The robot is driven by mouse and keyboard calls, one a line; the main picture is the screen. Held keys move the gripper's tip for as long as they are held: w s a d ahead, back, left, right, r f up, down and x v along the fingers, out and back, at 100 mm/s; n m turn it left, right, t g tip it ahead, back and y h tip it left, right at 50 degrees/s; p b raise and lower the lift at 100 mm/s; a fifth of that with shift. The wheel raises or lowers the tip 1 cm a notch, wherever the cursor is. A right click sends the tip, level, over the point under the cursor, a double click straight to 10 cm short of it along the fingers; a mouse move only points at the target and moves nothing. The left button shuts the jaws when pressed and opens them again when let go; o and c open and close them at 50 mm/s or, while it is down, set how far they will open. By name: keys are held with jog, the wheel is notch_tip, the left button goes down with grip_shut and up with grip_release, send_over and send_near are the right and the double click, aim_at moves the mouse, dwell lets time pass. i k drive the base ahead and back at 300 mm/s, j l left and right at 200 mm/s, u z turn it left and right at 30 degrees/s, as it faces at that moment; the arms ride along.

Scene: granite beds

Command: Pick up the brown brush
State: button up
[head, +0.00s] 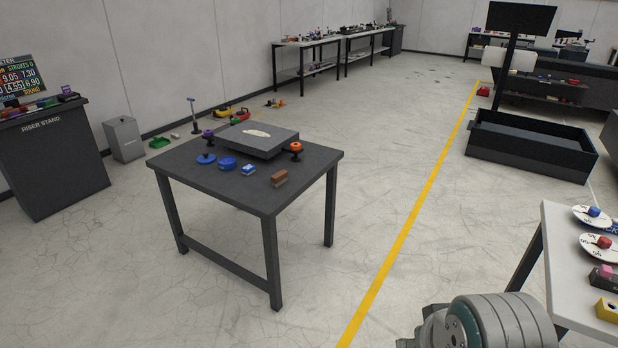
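A small brown block-shaped object with a paler lower part, which looks like the brown brush (280,178), lies near the right front edge of the dark table (218,184). It stands apart from the other items there. Part of my arm shows at the bottom right of the head view. My gripper's fingers are not in the picture, so nothing shows of what they hold.
On the same table are a granite slab (257,137), an orange-topped knob (296,147), a blue-and-white block (248,169) and blue round pieces (227,163). A white table (560,240) stands at right. Open floor (400,180) lies between them, crossed by a yellow line.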

aim_at(281, 176)
jog(key=i+z, duration=0.15)
jog(key=i, duration=2.6)
jog(key=i+l+u, duration=0.1)
jog(key=i+u, duration=0.2)
jog(key=i, duration=0.3)
jog(key=i+l+u, duration=0.3)
jog(key=i, duration=0.25)
jog(key=j+u, duration=0.1)
jog(key=u, duration=0.95)
